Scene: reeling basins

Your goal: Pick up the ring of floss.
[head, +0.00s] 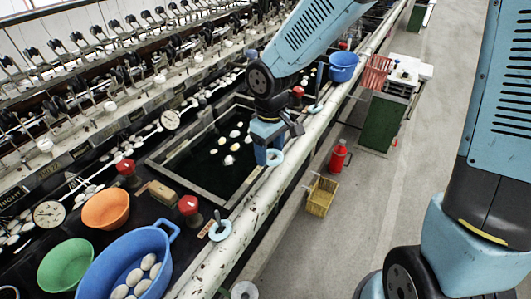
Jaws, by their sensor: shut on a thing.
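A small pale ring of floss (275,158) shows at the tips of my gripper (268,150), over the worn white pipe along the basin's front edge. My gripper points down and is shut on the ring. The fingers and my wrist hide part of the grip. A similar pale ring (220,230) lies nearer on the ledge around a small post, and another ring (315,108) lies farther along it.
The dark water basin (172,168) with floating cocoons is left of my gripper. A blue tub of cocoons (107,252), an orange bowl (106,209) and a green bowl (65,265) stand nearer. A yellow crate (321,196) and red flask (338,157) stand on the floor.

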